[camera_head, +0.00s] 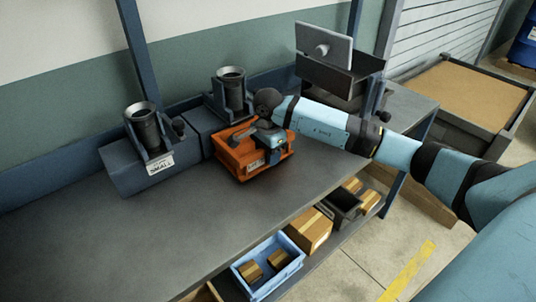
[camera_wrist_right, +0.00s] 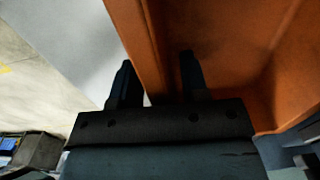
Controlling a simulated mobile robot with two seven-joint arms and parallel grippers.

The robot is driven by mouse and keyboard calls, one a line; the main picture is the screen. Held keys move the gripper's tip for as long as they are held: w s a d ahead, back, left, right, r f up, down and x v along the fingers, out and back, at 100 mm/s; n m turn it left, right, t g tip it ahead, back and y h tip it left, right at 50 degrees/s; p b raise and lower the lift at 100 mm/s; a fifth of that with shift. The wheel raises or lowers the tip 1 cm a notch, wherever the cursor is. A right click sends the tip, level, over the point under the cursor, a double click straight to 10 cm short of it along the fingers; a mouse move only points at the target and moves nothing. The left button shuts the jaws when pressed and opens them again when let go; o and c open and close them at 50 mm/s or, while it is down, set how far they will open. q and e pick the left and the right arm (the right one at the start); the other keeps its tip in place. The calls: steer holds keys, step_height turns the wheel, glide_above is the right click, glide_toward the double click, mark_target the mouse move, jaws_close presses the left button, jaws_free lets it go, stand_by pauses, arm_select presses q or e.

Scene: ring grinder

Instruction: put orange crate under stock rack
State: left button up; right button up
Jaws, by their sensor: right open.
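The orange crate (camera_head: 228,158) sits on the grey workbench, close to the front of the bins at the back. My right gripper (camera_head: 268,150) is at the crate's right part, pointing down, and partly hides its inside. In the right wrist view, my open right gripper (camera_wrist_right: 156,78) has one finger on each side of the wall of the orange crate (camera_wrist_right: 225,35); contact cannot be told. No stock rack is clearly marked; a lower shelf with stored boxes (camera_head: 311,232) shows under the bench front. My left gripper is not in view.
Dark funnels (camera_head: 143,128) stand on blue-grey blocks along the back, one labelled SMALL. A grey plate stand (camera_head: 325,45) is at the back right. A blue tray (camera_head: 248,274) with small boxes is on the lower shelf. The bench's left front (camera_head: 110,240) is clear.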

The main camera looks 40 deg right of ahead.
step_height(320, 180, up, 10)
steer(key=shift+r, duration=0.75)
steer(key=shift+f, duration=0.1)
